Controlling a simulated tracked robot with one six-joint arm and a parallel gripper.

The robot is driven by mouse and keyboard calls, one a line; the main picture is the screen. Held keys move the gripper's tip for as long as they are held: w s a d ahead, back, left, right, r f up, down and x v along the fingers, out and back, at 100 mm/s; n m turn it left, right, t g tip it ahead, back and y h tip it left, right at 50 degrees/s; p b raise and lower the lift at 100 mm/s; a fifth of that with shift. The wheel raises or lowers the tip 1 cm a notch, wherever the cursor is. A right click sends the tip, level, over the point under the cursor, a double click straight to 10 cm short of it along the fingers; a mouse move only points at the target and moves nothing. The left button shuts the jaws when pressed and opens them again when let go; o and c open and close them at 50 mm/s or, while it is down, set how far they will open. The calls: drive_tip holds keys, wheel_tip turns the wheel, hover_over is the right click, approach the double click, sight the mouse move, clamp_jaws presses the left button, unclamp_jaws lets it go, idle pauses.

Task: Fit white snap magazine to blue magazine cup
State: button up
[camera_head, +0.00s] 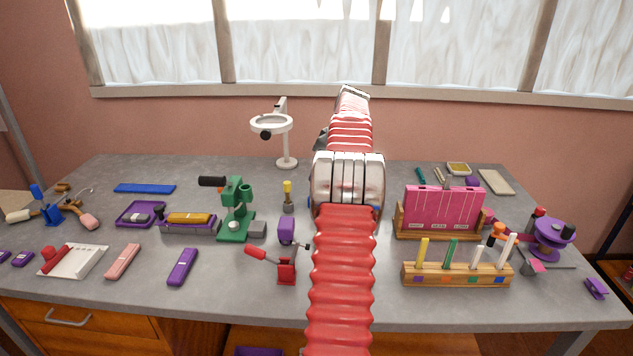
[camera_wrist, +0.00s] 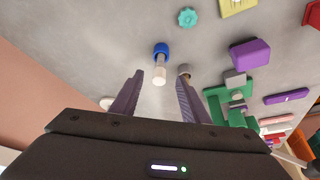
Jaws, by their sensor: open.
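In the wrist view a small blue cup (camera_wrist: 161,49) lies just beyond my fingertips. A pale whitish cylinder (camera_wrist: 159,74) lines up with it and comes from it toward me; I cannot tell whether it is seated in the cup. My gripper (camera_wrist: 160,77) is open, its purple-grey fingers on either side of the cylinder with gaps. In the head view my arm hides this spot and my gripper's fingers. White sticks (camera_head: 475,257) stand in a wooden rack (camera_head: 457,280) beside yellow and green ones.
Close to my right finger in the wrist view are a grey piece (camera_wrist: 184,69) and a green press (camera_wrist: 235,103). A purple block (camera_wrist: 250,54) and a turquoise gear-like piece (camera_wrist: 187,17) lie farther out. A pink panel (camera_head: 443,207) stands behind the rack.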

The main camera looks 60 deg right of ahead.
drive_tip(key=shift+v, duration=2.6)
